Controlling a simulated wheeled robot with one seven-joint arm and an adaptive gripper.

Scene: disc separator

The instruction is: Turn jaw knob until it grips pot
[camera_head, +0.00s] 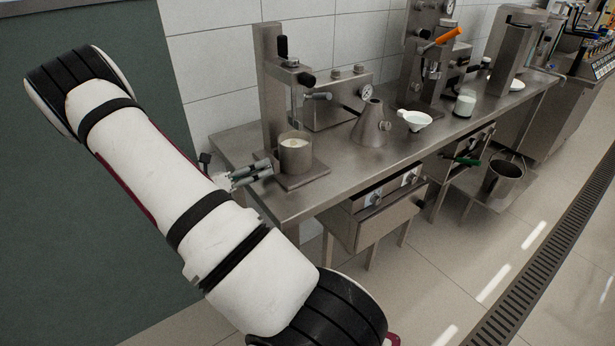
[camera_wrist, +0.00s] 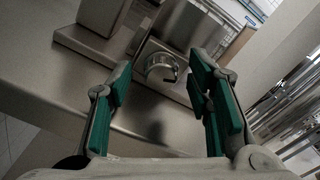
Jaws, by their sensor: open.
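A metal pot (camera_head: 296,156) with pale contents stands upright on the base plate (camera_head: 303,178) of a press-like stand (camera_head: 271,95) at the left end of the steel bench. My gripper (camera_head: 268,167) is just left of the pot. In the wrist view my gripper (camera_wrist: 158,77) is open, with green pads apart and nothing held. A small round metal part (camera_wrist: 160,66), which looks like the jaw knob, shows between and beyond the fingertips. It has a dark hooked piece on its right side. I cannot tell the jaw's contact with the pot.
A conical metal vessel (camera_head: 370,126), a white funnel-like dish (camera_head: 414,119) and a jar (camera_head: 465,103) stand farther right on the bench. A dark green panel (camera_head: 60,210) is left of my arm. Open floor lies in front of the bench.

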